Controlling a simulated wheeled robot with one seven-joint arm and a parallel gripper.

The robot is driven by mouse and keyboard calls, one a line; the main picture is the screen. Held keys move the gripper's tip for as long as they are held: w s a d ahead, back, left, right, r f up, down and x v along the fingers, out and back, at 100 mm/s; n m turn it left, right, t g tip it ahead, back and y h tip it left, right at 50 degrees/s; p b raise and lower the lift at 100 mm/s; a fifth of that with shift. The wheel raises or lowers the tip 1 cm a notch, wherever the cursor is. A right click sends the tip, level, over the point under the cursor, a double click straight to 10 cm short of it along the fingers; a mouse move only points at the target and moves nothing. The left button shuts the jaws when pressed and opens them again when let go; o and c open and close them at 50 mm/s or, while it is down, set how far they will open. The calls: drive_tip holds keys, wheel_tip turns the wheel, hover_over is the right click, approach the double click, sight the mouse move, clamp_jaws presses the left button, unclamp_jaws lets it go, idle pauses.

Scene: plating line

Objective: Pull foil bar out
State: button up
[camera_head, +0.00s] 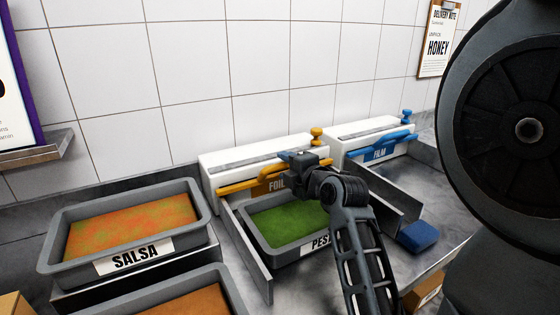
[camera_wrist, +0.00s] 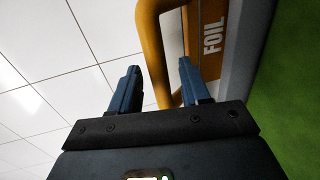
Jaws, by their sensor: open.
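The foil bar (camera_head: 238,186) is a yellow-orange bar along the front of the white foil dispenser (camera_head: 213,166), left of the film one. In the wrist view the bar (camera_wrist: 152,50) shows between the two fingers, bending at its upper end. My gripper (camera_head: 292,158) is at the front of the foil dispenser, over the bar's middle. Its blue fingers stand apart in the wrist view (camera_wrist: 159,66), one on each side of the bar. Contact cannot be told. My gripper and wrist hide part of the bar and the FOIL label (camera_wrist: 212,32) in the head view.
A film dispenser (camera_head: 345,142) with a blue bar (camera_head: 392,138) stands to the right. A pesto tray (camera_head: 290,255) sits just below my gripper, between thin upright panels. A salsa tray (camera_head: 60,262) is at left. A blue block (camera_head: 418,236) lies at right. The tiled wall rises behind.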

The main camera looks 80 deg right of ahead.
sight(287, 167)
drive_tip(key=shift+x, duration=1.65)
clamp_jaws()
